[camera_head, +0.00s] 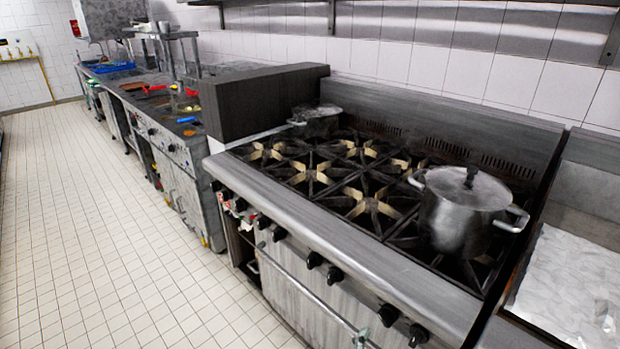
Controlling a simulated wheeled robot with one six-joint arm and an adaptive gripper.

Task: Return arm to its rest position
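Neither my arm nor my gripper shows in the head view, so its pose and whether it is open or shut are hidden from me. The head view looks along a kitchen line with a gas range (415,285) at the near right.
A lidded steel pot (455,222) stands on the range's near right burners, and a dark pot (316,119) at its back left. A foil-like surface (570,285) lies at right. A counter (180,135) with utensils and a blue tray (108,67) runs behind. The tiled floor (85,220) at left is clear.

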